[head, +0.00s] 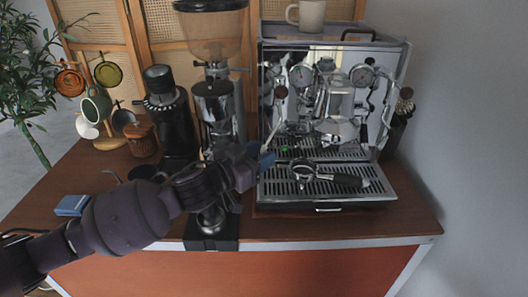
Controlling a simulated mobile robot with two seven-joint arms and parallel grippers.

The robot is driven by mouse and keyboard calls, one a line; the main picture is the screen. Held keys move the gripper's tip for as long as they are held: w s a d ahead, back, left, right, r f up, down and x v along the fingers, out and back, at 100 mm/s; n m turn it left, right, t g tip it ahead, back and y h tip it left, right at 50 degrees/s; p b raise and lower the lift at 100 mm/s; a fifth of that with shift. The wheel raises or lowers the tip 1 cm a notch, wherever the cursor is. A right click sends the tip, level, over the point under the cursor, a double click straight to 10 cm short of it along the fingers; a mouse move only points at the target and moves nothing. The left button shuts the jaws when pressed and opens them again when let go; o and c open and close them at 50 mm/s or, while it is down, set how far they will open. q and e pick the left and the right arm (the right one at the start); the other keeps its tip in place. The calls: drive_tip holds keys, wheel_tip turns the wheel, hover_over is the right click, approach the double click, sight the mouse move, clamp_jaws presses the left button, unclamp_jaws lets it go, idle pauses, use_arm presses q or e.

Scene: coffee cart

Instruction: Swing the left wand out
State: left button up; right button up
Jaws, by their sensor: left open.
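The espresso machine (400,62) stands on the right part of the cart, with two round gauges on its front. The left wand (275,132) is a thin pale rod that slants down and left from the machine's left side, below a dark knob (281,92). My left gripper (266,154) is open at the wand's lower end, near the left edge of the drip tray (275,190). Its blue fingertips overlap the wand's tip in the head view; I cannot tell whether they touch it. My right gripper is not in view.
A portafilter (338,179) lies on the drip tray. A tall grinder (213,102) and a black grinder (168,118) stand left of the machine. A mug (308,15) sits on top. A tamper (211,220) stands below my left arm. A blue cloth (72,205) lies far left.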

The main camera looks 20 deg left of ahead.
use_arm(q)
drive_tip(key=shift+w+d, duration=0.35)
drive_tip(key=shift+w, duration=0.25)
drive_tip(key=shift+c, duration=0.2)
clamp_jaws()
